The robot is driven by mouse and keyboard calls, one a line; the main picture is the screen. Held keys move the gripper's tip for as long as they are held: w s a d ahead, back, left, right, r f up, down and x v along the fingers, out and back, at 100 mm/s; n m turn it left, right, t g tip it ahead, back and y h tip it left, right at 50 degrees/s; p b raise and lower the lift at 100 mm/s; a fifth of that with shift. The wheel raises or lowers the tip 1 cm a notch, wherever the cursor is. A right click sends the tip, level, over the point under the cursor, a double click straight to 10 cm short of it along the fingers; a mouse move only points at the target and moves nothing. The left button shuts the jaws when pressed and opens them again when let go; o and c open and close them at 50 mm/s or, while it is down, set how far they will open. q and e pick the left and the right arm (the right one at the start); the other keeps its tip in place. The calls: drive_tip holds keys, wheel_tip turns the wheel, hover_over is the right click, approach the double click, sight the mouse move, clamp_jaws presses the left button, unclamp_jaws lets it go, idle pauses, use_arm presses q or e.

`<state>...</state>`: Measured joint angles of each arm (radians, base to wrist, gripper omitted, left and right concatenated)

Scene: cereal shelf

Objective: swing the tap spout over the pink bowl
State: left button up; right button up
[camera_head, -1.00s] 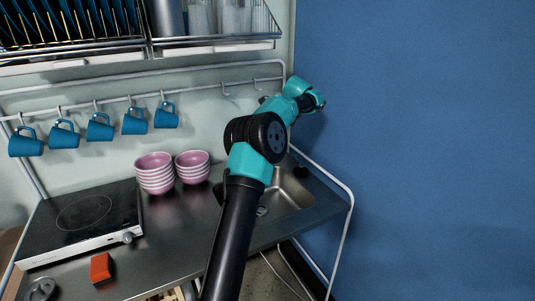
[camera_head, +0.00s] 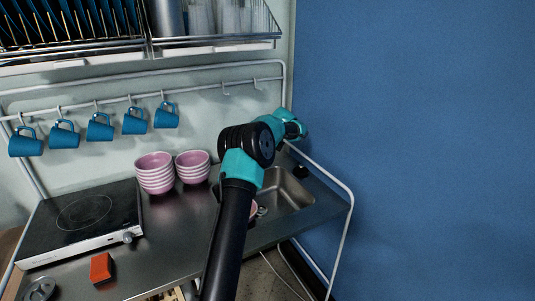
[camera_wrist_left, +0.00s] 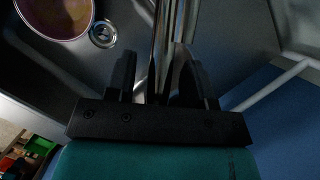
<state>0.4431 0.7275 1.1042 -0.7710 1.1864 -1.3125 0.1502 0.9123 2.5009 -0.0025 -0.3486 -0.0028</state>
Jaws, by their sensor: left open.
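The tap's shiny metal spout (camera_wrist_left: 163,45) runs between the two black fingers of my left gripper (camera_wrist_left: 156,68) in the left wrist view. The fingers are apart, one on each side of it; I cannot tell whether either touches it. The pink bowl (camera_wrist_left: 58,14) lies in the sink at the upper left of that view, beside the round drain (camera_wrist_left: 103,33), with the spout to its right. In the head view only a sliver of the bowl (camera_head: 253,209) shows behind my arm. My arm hides the tap and the left gripper's fingers there. My right gripper is not in view.
Two stacks of pink bowls (camera_head: 155,175) (camera_head: 192,168) stand on the counter left of the sink (camera_head: 288,193). A black hob (camera_head: 83,212) and an orange block (camera_head: 100,268) are farther left. Blue mugs (camera_head: 99,128) hang from the rail. A white rail (camera_head: 345,230) borders the sink's right side.

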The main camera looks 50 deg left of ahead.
use_arm(q)
clamp_jaws()
idle(0.4)
drive_tip(key=shift+d, duration=0.1)
